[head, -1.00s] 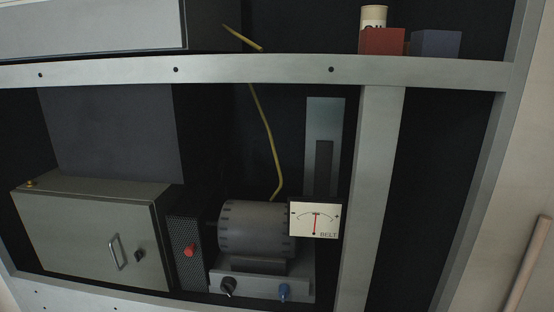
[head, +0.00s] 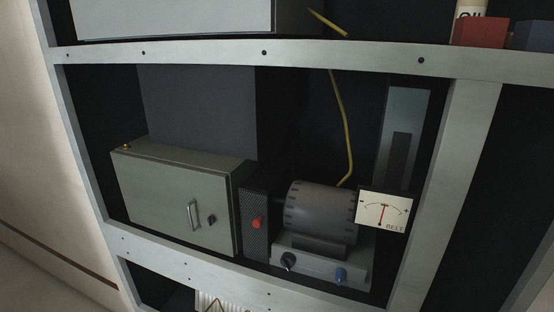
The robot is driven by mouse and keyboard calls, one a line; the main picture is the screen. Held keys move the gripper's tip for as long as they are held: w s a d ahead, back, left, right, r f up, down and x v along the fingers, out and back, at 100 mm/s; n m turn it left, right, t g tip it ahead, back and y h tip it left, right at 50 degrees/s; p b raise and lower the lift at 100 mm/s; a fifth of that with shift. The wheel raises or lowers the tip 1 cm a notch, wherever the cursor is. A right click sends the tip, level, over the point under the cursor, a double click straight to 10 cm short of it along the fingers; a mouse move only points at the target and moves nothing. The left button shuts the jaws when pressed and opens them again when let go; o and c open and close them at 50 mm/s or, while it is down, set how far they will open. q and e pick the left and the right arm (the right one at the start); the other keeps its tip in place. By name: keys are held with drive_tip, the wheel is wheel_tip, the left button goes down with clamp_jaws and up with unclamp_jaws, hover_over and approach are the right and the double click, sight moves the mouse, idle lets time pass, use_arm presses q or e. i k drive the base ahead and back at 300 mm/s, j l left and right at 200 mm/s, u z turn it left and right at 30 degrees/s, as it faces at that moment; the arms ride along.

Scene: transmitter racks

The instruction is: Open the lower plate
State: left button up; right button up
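No part is clearly marked as the lower plate, so I cannot tell which one it is. A grey-green box (head: 172,200) stands in the middle bay at the left. Its front door (head: 182,210) looks shut and has a metal handle (head: 193,214) and a dark knob (head: 212,219). Below the lower rack rail (head: 190,266), a white ribbed part (head: 222,303) shows at the bottom edge, mostly cut off. Neither of my grippers is in view.
Right of the box are a dark mesh panel with a red knob (head: 257,222), a grey motor (head: 322,212) and a BELT gauge (head: 384,210). A yellow cable (head: 346,130) hangs behind. A red block (head: 478,33) sits on the upper rail (head: 350,58).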

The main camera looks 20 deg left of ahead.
sight(172, 199)
drive_tip(key=u, duration=1.3)
